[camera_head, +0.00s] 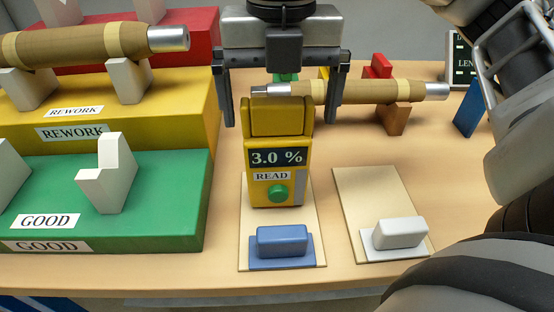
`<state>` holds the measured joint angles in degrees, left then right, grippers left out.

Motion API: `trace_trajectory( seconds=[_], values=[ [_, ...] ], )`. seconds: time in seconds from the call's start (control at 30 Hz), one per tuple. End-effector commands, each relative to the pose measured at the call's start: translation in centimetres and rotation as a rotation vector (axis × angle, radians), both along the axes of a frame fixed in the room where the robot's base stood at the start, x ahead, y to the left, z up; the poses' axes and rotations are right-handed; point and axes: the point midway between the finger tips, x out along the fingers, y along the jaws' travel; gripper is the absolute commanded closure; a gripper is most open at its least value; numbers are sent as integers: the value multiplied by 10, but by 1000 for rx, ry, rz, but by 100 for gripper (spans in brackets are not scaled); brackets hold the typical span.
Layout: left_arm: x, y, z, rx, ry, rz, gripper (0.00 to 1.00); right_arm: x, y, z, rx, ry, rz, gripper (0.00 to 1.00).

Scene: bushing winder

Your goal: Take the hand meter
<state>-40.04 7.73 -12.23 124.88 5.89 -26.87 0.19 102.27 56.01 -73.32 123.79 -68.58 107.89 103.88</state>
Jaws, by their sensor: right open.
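The hand meter (273,187) is a yellow block. Its dark display reads 3.0 %, with a READ label and a green button below. It stands upright on a pale board (308,232) in the middle of the table. My right gripper (281,118) is open and points down over the meter's top. One finger is on each side of the meter's upper part, with a visible gap to each side. Whether the fingers are level with the meter in depth I cannot tell. My left gripper is not in view.
A blue block (282,240) sits in front of the meter. A second pale board (368,195) with a white block (400,233) lies right. A brown bushing (370,91) rests behind. Green GOOD (170,230) and yellow REWORK (185,115) steps stand left.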

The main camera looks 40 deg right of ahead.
Motion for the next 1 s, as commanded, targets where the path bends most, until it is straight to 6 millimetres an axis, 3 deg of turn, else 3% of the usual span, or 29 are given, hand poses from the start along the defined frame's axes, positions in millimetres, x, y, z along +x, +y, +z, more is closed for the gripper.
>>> trace_trajectory(
  seconds=[0.23, 0.53, 0.57, 0.8, 0.83, 0.87, 1.0],
  values=[
    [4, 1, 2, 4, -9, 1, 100, 1, 3, -36, 0, 4, 0, 0],
    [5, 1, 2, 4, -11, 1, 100, 1, 3, -42, 1, 2, 1, 0],
    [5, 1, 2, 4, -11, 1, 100, 1, 3, -42, 1, 2, 1, 3],
    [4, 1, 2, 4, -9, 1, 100, 1, 3, -42, 1, 2, 1, 67],
    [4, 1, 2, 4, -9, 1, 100, 2, 3, -42, 1, 0, 0, 67],
    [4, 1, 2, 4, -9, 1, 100, 2, 3, -42, 1, 0, 0, 73],
    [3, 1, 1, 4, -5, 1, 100, 2, 3, -41, 1, 0, 1, 73]
  ],
)
